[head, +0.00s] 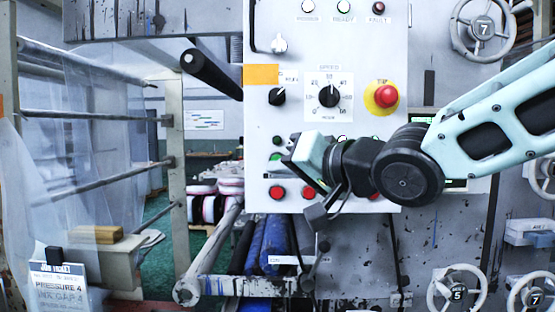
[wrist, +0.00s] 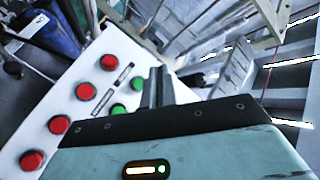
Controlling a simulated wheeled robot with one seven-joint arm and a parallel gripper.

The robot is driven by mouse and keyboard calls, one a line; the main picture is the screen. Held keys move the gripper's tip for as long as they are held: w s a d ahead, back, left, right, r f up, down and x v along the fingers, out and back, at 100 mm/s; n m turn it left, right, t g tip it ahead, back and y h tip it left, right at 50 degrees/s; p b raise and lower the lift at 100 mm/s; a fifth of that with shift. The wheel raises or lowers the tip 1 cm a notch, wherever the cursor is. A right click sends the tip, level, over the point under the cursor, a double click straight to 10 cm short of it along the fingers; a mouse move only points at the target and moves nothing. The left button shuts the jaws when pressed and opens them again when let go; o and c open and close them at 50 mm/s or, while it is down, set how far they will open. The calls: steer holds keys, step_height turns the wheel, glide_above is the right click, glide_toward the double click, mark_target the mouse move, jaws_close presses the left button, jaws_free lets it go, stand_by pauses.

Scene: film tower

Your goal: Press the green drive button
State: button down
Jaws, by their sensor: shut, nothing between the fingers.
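Two green buttons, one upper (wrist: 136,83) and one lower (wrist: 118,110), show on the white control panel in the wrist view. A green button also shows in the head view (head: 276,158), just left of my gripper (head: 288,158). I cannot read which one is the drive button. In the wrist view my gripper (wrist: 158,84) is shut and empty, its fingers close beside the upper green button. I cannot tell whether they touch the panel. My gripper and wrist hide part of the button rows in the head view.
Several red buttons (wrist: 85,91) line the panel beside the green ones. On the panel (head: 350,40) above are a speed dial (head: 328,95), a selector knob (head: 277,96) and a red emergency stop (head: 386,96). Blue rollers (head: 277,245) lie below. Handwheels (head: 457,290) stand lower right.

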steer(key=w+p, duration=0.4)
steer(key=w, duration=0.3)
steer(key=shift+w, duration=0.4)
steer(key=shift+w+d, duration=0.1)
stand_by(1.6)
steer(key=shift+w+p, duration=0.3)
